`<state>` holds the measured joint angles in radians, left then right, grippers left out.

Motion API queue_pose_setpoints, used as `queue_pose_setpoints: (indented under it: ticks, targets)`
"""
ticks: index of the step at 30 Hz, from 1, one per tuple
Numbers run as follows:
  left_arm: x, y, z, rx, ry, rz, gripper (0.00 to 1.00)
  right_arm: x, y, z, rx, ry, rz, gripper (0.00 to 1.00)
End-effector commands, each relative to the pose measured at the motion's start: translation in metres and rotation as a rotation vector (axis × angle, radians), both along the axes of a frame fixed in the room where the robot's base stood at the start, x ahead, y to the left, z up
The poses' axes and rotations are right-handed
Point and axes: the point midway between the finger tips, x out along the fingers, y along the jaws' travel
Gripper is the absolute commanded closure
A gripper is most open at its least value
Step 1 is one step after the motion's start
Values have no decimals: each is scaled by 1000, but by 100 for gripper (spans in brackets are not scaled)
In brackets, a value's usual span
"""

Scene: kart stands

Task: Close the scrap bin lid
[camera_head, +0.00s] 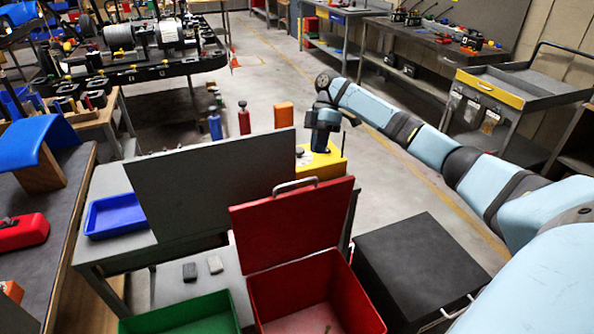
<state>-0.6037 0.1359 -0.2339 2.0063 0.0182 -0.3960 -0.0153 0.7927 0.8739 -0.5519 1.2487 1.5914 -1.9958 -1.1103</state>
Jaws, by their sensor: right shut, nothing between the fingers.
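A red bin (317,287) stands at the bottom centre with its red lid (292,221) raised and leaning back from its rear edge. The lid has a pale handle (295,185) along its top edge. I see no label telling which bin is the scrap bin. My right gripper (320,149) points down beyond the lid, near a yellow object (330,165), apart from the lid. It is shut and empty. My left gripper is not in view.
A black box (420,262) with its top down stands right of the red bin. A green bin (190,315) is left. A grey upright panel (210,180) rises behind them, beside a blue tray (113,216). A grey cart (520,90) stands far right. Open floor lies beyond.

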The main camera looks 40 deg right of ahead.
Motion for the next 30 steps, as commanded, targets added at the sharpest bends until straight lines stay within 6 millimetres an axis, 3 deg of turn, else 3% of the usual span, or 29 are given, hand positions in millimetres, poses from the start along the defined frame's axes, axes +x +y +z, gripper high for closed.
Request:
queue_pose_setpoints:
  ticks: [5, 12, 19, 30]
  targets:
    - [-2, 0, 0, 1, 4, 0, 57, -4, 5, -10, -2, 4, 0, 100]
    - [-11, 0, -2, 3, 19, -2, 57, -18, 25, -43, -2, 4, 0, 100]
    - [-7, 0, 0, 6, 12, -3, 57, -29, 42, -72, -1, 3, 0, 100]
    - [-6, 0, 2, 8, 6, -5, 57, -33, 49, -83, -1, 1, -2, 100]
